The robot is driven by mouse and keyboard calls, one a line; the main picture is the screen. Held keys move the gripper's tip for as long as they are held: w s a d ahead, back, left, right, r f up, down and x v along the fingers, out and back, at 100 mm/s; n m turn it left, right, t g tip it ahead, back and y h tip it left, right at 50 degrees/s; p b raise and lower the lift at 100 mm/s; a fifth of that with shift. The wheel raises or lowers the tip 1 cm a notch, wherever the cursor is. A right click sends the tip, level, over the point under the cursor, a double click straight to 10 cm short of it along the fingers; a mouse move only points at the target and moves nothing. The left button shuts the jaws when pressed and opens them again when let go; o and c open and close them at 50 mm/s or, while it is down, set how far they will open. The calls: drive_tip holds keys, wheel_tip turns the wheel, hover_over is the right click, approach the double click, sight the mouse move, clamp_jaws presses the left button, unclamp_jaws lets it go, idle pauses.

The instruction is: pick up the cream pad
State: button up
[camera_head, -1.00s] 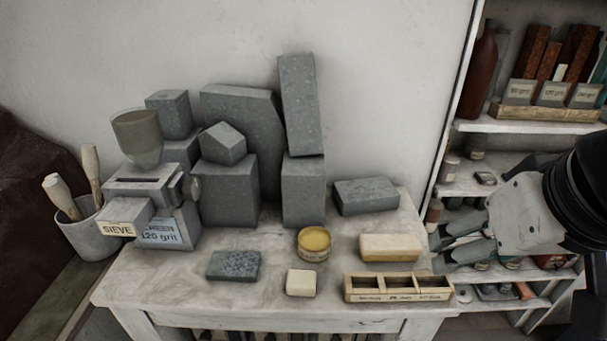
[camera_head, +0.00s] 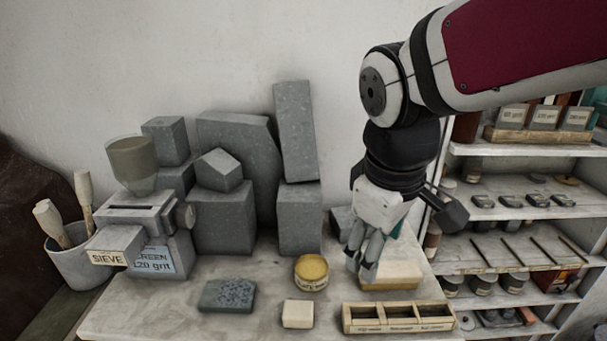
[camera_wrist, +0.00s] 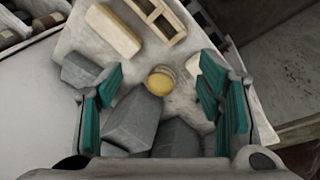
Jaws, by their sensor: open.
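A small square cream pad (camera_head: 297,314) lies flat near the table's front edge, left of the compartment tray. In the wrist view the pad (camera_wrist: 211,66) shows partly behind the right-hand finger. A longer cream-topped block (camera_head: 392,275) lies behind the tray, partly hidden by my fingers in the head view; it shows whole in the wrist view (camera_wrist: 113,29). My gripper (camera_head: 362,268) points down above the table's right part, near this block, to the right of and behind the small pad. In the wrist view my gripper's teal-lined fingers (camera_wrist: 161,96) are spread with nothing held between them.
A round yellow tin (camera_head: 311,272) stands behind the small pad. The wooden compartment tray (camera_head: 399,330) is to its right, a speckled grey slab (camera_head: 227,295) to its left. Tall grey blocks (camera_head: 298,216) and the sieve machine (camera_head: 148,232) crowd the back and left.

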drive_tip(key=w+a+f+n+g, duration=0.3)
drive_tip(key=w+a+f+n, duration=0.2)
drive_tip(key=a+f+n, duration=0.5)
drive_tip(key=m, duration=0.2)
hover_over(298, 309)
drive_tip(key=shift+y, duration=0.4)
wheel_tip(298, 309, down, 6)
drive_tip(key=shift+w+f, duration=0.15)
drive_tip(key=shift+f, duration=2.8)
drive_tip(key=c, duration=1)
